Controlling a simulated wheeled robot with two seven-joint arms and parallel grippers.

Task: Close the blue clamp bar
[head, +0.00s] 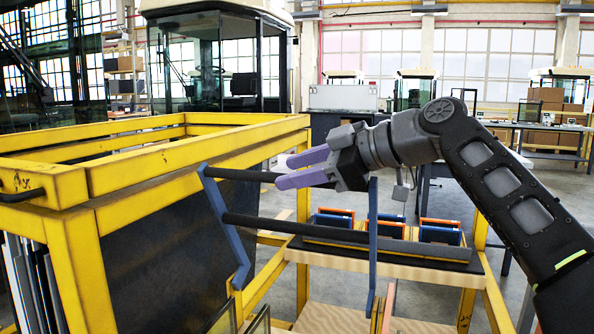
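The blue clamp bar is a frame with a bent blue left arm (226,225), a straight blue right arm (372,240), an upper black rod (240,175) and a lower black rod (290,228). It stands out from the yellow trolley frame. My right gripper (283,171) comes in from the right, with its two purple fingers above and below the upper rod. I cannot tell whether they are pressed on it. My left gripper is not in view.
The yellow trolley frame (150,170) with a dark panel (165,250) fills the left. Small blue and orange bins (440,232) sit on a shelf behind the bar. Glass panes stand low at the front.

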